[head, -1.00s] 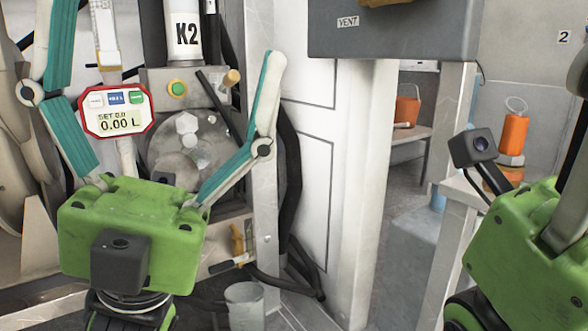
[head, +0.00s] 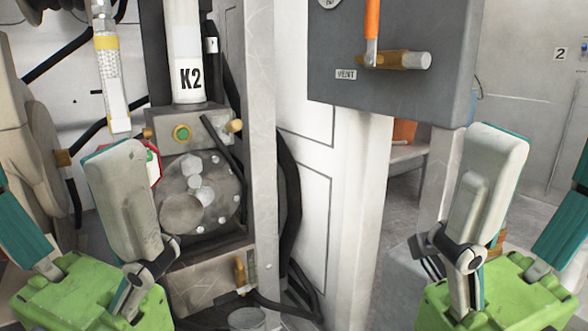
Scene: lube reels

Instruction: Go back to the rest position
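My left gripper (head: 58,170) is in the lower left of the head view. Its two grey-and-teal fingers are spread wide with nothing between them, and the left finger runs out of the frame. Its right finger covers most of the red-rimmed meter (head: 155,172); only the meter's right edge shows. My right gripper (head: 545,175) is in the lower right. Its fingers are also spread wide and empty, and its right finger is cut by the frame edge. Neither gripper appears to hold anything.
A grey pump unit (head: 205,192) stands under the white K2 cylinder (head: 184,50). A grey box (head: 400,80) labelled VENT has an orange-handled valve (head: 395,60). A grey post (head: 247,150) and white panel (head: 308,160) fill the middle. A cup (head: 246,319) sits low, its bottom cut off.

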